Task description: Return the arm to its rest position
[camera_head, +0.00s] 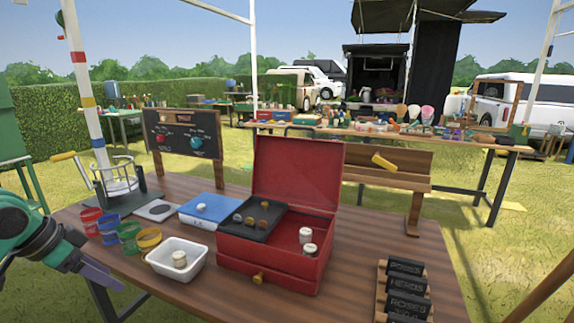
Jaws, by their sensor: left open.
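My left gripper (98,274) comes in from the left edge, beside the left front of the wooden table (190,288). It is open and I see nothing in it. It is to the left of the white tray and apart from it. My right gripper does not show in the head view.
A red toolbox (265,258) stands open mid-table with a black tray and small jars. A white tray (177,273) holds a jar. Colored cups (108,225), a blue box (209,208) and a chalkboard (187,142) stand left; black labels (405,290) right.

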